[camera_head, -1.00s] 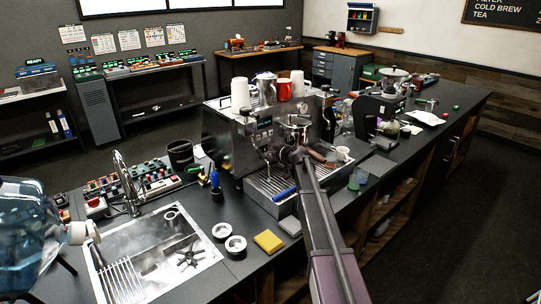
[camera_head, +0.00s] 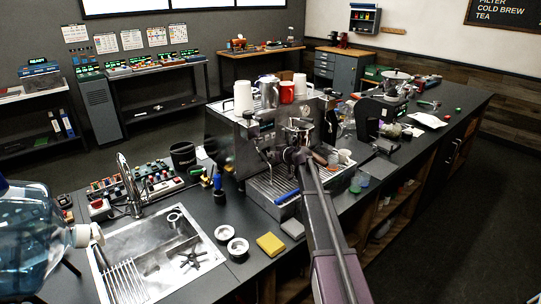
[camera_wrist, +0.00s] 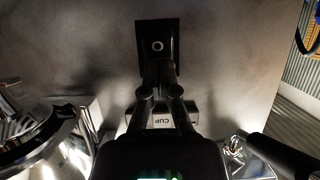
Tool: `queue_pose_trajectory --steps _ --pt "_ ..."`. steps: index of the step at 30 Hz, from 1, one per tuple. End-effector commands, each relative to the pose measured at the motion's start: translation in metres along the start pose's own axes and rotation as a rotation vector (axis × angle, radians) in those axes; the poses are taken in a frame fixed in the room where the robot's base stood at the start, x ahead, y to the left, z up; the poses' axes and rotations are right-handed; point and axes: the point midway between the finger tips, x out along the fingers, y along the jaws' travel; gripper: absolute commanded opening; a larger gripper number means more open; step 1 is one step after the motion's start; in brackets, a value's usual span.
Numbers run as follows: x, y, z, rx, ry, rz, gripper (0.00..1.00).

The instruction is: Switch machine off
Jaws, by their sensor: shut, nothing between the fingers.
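The silver espresso machine (camera_head: 254,133) stands on the dark counter, with my arm reaching across its front. In the wrist view, a black rectangular switch plate with a white ring mark (camera_wrist: 157,45) is on a grey metal panel. My gripper (camera_wrist: 157,78) is shut and empty, its fingertips pointing at the lower part of this plate. I cannot tell whether they touch it. A silver piece marked CUP (camera_wrist: 162,121) shows between my fingers. In the head view my gripper is hard to make out against the machine's front.
White cups (camera_head: 243,97), a metal jug (camera_head: 267,91) and a red cup (camera_head: 287,92) stand on top of the machine. A grinder (camera_head: 372,114) is to its right. A sink (camera_head: 165,250), yellow sponge (camera_head: 270,244) and water bottle (camera_head: 35,245) are at the front left.

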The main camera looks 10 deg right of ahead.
Motion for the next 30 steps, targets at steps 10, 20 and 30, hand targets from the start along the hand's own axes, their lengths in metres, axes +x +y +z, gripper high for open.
queue_pose_trajectory --steps 10,20,30 --pt "-0.05 0.002 -0.011 0.002 0.002 0.001 0.0" --pt "-0.102 0.002 -0.015 0.002 0.002 0.001 0.0" --pt "-0.124 0.002 -0.016 0.001 0.001 -0.001 0.0"
